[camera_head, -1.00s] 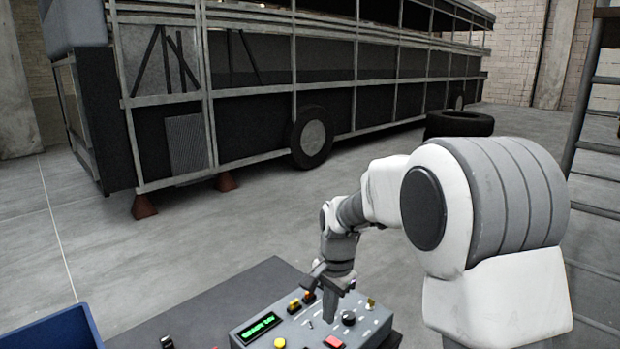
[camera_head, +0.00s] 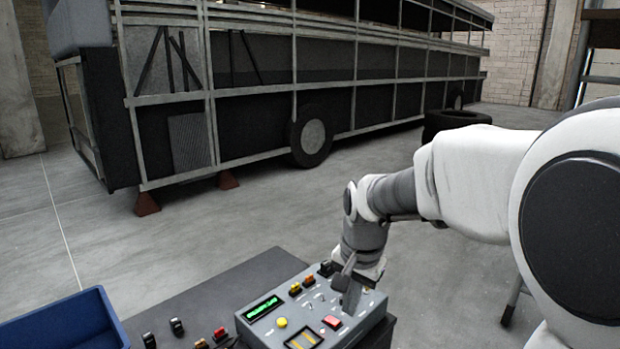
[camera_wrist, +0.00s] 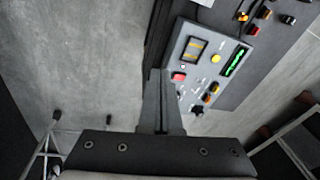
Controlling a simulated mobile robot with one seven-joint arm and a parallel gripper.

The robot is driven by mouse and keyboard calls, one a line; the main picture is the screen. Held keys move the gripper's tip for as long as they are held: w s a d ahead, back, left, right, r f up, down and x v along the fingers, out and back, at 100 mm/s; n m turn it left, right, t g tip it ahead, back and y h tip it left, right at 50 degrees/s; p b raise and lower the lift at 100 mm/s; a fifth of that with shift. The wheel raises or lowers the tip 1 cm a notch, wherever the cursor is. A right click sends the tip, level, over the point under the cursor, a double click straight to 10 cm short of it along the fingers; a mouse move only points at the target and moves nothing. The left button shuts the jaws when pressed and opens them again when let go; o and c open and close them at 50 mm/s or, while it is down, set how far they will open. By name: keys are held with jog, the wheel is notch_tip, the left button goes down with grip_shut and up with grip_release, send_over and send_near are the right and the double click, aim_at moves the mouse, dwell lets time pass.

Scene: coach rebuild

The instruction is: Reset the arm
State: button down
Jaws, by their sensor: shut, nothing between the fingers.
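My gripper (camera_head: 349,287) is shut and empty, pointing down over the right part of a grey control panel (camera_head: 262,333) on a dark table. In the wrist view my gripper (camera_wrist: 160,80) shows as a closed finger pair at the panel's edge, beside the red button (camera_wrist: 179,77). The panel has a green-lit display (camera_head: 262,308), a yellow button (camera_head: 282,322), a red button (camera_head: 332,322) and a yellow-striped square (camera_head: 303,340). I cannot tell whether the fingertips touch the panel. They hide part of its right side.
A blue bin (camera_head: 70,325) stands at the lower left. Several small switches lie on the dark table (camera_head: 215,290) left of the panel. A stripped bus frame (camera_head: 300,95) and a loose tyre (camera_head: 455,122) are behind. The concrete floor between is clear.

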jog(key=s+d+r+n+t, duration=0.1)
jog(key=s+d+r+n, duration=0.2)
jog(key=s, duration=0.7)
jog(key=s+d+r+n+t, duration=0.2)
jog(key=s+d+r+n, duration=0.1)
jog(key=s, duration=0.7)
jog(key=shift+d+r+n+t+h, duration=0.2)
jog(key=shift+d+n+t+h, duration=0.1)
jog(key=shift+d, duration=0.05)
